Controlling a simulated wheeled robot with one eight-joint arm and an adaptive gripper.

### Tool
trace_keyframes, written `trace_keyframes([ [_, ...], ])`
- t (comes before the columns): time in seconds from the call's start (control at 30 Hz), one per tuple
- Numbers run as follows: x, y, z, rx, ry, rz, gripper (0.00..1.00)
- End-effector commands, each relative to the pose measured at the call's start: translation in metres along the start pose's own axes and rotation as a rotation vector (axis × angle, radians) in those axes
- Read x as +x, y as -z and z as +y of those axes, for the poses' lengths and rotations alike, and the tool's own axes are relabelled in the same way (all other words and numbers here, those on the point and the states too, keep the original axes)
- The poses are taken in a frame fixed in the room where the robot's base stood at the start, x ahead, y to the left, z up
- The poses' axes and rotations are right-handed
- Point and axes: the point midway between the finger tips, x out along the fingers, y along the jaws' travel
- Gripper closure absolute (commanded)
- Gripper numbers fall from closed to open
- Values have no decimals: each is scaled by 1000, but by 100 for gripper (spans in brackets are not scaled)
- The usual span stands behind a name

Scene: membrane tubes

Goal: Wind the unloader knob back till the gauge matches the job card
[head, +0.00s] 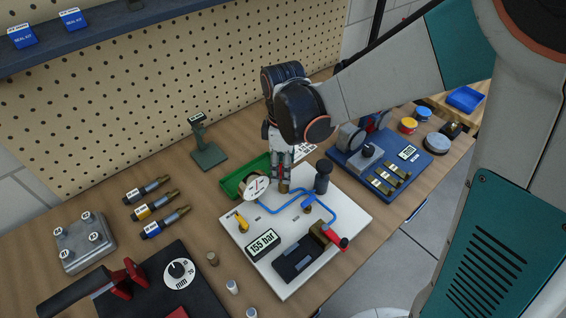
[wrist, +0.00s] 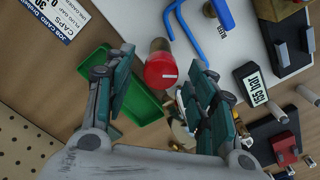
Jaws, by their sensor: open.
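The red knob (wrist: 160,70) has a white mark on its face and sits on a brass body (head: 284,187) on the white board (head: 335,205). My gripper (head: 281,178) is open above the knob, with one finger on each side of it in the wrist view (wrist: 158,82); I cannot tell if either touches. The round white gauge (head: 256,188) with a red needle stands just left of the knob; its reading is too small to tell. A sign (head: 263,243) on the board reads 155 bar. The job card (wrist: 50,20) is partly cut off in the wrist view.
A green tray (head: 232,187) lies close behind the gauge. Blue tubing (head: 290,206), a dark cylinder (head: 323,176) and a red-handled valve (head: 333,236) crowd the board. A blue board with brass parts (head: 415,176) lies to the right. The pegboard wall (head: 150,90) stands behind.

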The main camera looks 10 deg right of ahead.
Motion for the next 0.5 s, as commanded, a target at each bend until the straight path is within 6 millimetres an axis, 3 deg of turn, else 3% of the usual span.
trace_keyframes([
  [0.5,-65,0,-2,-1,0,0,49],
])
